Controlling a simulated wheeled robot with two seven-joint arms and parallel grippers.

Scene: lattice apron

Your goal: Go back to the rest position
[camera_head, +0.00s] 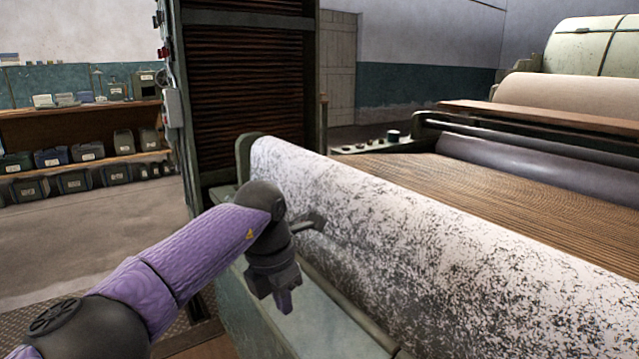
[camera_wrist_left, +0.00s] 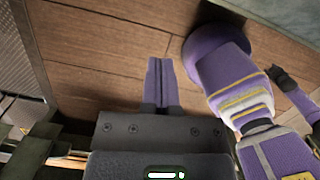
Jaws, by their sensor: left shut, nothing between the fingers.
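My left gripper (camera_head: 284,299) hangs at the end of my purple left arm, pointing down in front of the large speckled cloth roll (camera_head: 430,225). In the left wrist view, its two purple fingers (camera_wrist_left: 161,80) lie side by side with no gap, shut and empty, seen against a wooden floor (camera_wrist_left: 95,45).
A pale green machine ledge (camera_head: 265,310) runs below the roll, close to my left gripper. A dark slatted cabinet (camera_head: 248,90) stands behind the roll's left end. Shelves with several bins (camera_head: 85,152) line the left wall. Open floor (camera_head: 90,225) lies before them.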

